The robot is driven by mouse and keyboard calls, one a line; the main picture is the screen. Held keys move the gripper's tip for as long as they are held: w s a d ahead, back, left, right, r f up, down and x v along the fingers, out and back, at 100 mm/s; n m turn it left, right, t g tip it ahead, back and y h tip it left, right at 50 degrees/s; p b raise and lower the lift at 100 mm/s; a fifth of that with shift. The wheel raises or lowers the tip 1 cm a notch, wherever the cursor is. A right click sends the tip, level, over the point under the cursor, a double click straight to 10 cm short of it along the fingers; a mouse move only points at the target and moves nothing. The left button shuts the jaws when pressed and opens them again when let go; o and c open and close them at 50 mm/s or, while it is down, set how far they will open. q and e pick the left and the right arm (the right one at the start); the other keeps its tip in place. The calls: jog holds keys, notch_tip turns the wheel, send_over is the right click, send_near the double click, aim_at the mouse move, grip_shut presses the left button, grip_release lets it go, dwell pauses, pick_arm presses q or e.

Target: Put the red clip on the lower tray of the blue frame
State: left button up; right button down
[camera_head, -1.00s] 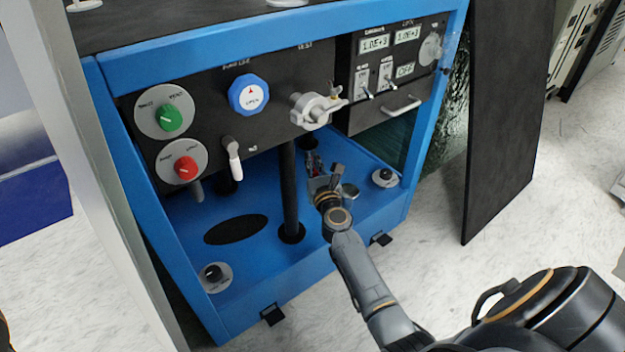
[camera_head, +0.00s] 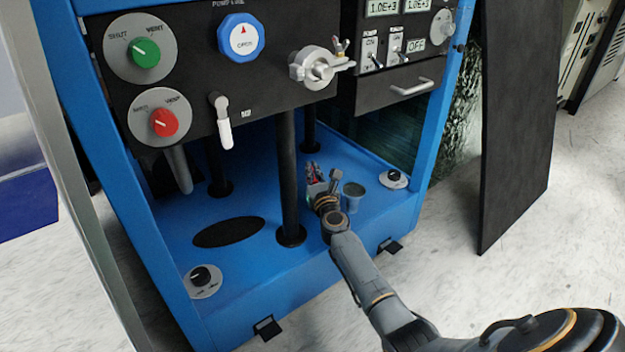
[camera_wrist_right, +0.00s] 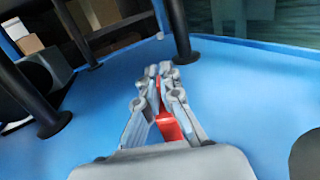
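The red clip (camera_wrist_right: 168,126) shows between the fingers of my right gripper (camera_wrist_right: 165,78) in the right wrist view. The fingers are closed in on it and partly cover it. In the head view my right gripper (camera_head: 314,174) reaches inside the blue frame (camera_head: 215,322), low over its blue lower tray (camera_head: 265,268), just right of a black post. Bits of red show at its fingers there. I cannot tell whether the clip touches the tray. My left gripper is not in view.
A black post (camera_head: 288,170) stands close left of my gripper. A small grey cup-like thing (camera_head: 353,196) is close on its right. A black oval (camera_head: 229,232) marks the tray's left part. The black panel with knobs and a valve (camera_head: 318,67) hangs above. Bare tray lies around the gripper.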

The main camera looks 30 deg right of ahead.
jog(key=c, duration=2)
grip_release()
jog(key=shift+f, duration=0.25)
jog(key=o, duration=0.5)
jog(key=shift+r, duration=0.1)
